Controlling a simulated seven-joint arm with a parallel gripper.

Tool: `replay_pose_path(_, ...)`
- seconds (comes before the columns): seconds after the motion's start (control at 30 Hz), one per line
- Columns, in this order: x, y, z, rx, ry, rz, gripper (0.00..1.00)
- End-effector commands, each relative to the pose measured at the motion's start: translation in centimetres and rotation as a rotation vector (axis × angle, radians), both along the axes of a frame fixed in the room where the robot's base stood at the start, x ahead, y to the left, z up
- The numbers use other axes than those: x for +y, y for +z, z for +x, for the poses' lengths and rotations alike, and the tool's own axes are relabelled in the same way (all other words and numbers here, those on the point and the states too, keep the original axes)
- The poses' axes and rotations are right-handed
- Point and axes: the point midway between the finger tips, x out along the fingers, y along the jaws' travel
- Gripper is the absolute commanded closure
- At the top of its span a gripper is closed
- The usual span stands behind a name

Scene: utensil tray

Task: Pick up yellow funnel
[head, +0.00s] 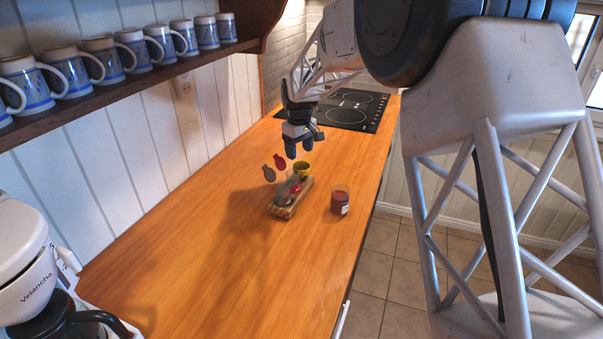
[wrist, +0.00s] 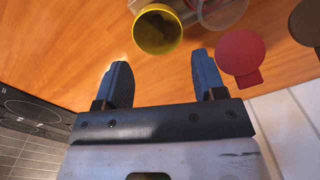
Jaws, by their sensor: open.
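The yellow funnel (head: 303,169) stands at the far end of a small wooden tray (head: 282,212) on the counter. In the wrist view the yellow funnel (wrist: 157,30) shows its round open mouth, just beyond the fingertips and a little left of the middle of the gap. My gripper (head: 298,150) is above and behind the tray, pointing down. In the wrist view my gripper (wrist: 160,72) has its two blue fingers spread apart with nothing between them. It is apart from the funnel.
A red round-headed utensil (wrist: 240,52) is close to my right finger in the wrist view; a brown one (wrist: 306,22) is farther right. A jar (head: 340,200) stands right of the tray. A cooktop (head: 352,108) lies behind. Mugs (head: 103,62) line a shelf.

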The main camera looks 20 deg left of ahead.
Motion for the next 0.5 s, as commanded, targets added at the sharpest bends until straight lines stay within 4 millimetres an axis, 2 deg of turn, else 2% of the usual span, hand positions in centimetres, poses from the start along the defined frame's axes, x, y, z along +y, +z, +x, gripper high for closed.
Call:
replay_pose_path(0.2, 0.0, -1.7, 0.0, 0.000, 0.000, 0.000, 0.36)
replay_pose_path(0.5, 0.0, -2.1, 0.0, 0.000, 0.000, 0.000, 0.36)
